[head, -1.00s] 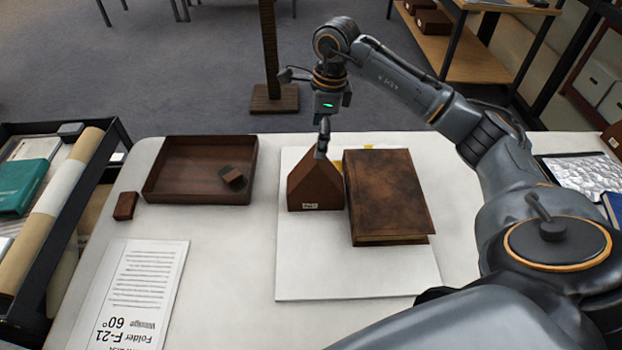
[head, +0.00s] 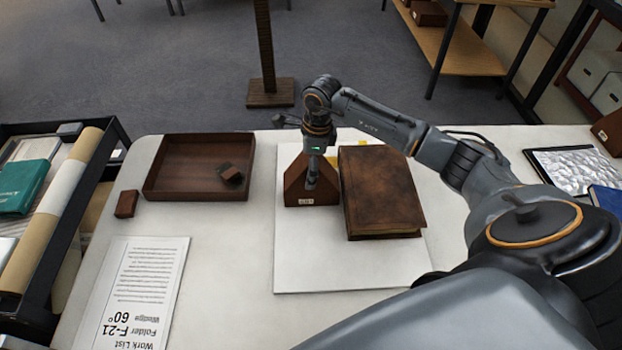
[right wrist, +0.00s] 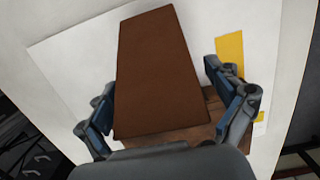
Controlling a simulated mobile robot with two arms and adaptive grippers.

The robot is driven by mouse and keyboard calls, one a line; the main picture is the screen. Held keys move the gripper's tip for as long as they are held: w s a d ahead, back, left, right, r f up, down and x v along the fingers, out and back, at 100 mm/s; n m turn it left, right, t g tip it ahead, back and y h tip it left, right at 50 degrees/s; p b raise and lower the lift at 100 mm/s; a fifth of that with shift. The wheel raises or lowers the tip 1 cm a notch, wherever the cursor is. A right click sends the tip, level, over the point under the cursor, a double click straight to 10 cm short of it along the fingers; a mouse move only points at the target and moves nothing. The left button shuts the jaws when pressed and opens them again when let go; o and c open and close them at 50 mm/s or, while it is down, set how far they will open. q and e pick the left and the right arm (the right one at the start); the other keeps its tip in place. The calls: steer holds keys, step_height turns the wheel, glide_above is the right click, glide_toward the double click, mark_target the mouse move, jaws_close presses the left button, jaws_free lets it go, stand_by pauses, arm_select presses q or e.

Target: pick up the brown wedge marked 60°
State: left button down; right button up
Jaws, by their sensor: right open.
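The brown wedge (head: 295,190) stands on a white board, with its peak up and a small pale label on its near face. The label is too small to read. My right gripper (head: 311,183) is low at the wedge and hides part of it in the head view. In the right wrist view, the wedge (right wrist: 160,85) shows as a brown face between the two open, blue-padded fingers of the right gripper (right wrist: 160,76). A strip of space shows beside each finger. My left gripper is not in view.
A thick brown book (head: 380,195) lies close right of the wedge on the white board (head: 330,265). A brown tray (head: 195,192) holds a small dark block. A small brown block (head: 126,204) and a work list sheet (head: 135,290) naming wedge 60° lie to the left.

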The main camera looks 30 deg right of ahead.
steer(key=c, duration=1.2)
steer(key=shift+r, duration=0.1)
